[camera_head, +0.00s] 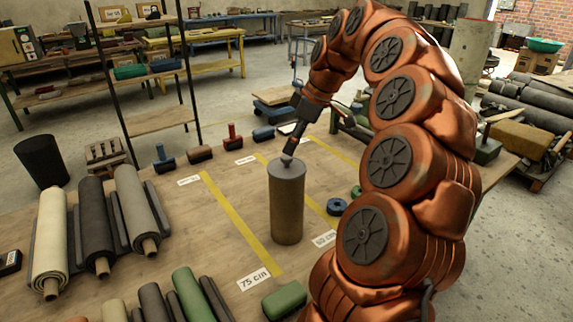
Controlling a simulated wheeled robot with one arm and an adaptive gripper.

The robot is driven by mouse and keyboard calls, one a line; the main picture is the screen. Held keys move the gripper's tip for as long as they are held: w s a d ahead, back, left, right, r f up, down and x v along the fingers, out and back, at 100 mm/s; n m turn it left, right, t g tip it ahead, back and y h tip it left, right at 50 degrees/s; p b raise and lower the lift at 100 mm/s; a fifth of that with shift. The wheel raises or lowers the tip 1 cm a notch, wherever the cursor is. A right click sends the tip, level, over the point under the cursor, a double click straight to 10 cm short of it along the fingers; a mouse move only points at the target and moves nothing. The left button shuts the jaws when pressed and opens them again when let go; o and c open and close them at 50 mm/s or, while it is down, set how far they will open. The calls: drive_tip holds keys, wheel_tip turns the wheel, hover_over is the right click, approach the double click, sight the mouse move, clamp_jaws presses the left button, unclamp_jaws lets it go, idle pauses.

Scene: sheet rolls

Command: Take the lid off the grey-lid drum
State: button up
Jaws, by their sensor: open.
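The grey-lid drum (287,212) stands upright on the wooden table. It is a tall brownish-grey cylinder, and its grey lid (277,171) sits on top. My gripper (288,159) reaches down from the upper right, directly over the lid. Its fingers are open and their tips are at or just above the middle of the lid. The fingers cover the lid's centre, so I cannot tell whether they touch it or stand around a knob.
Sheet rolls (94,222) lie on the table at left, with more at the front. A green block (284,299) lies in front of the drum, and blue and green rings (336,206) lie to its right. Yellow tape strips (233,219) cross the table.

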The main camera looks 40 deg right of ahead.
sight(287, 157)
drive_tip(key=shift+p+x, duration=1)
drive_tip(key=shift+x, duration=1.9)
drive_tip(key=shift+s+d+f, duration=0.1)
drive_tip(key=shift+d, duration=0.1)
drive_tip(key=c, duration=1.2)
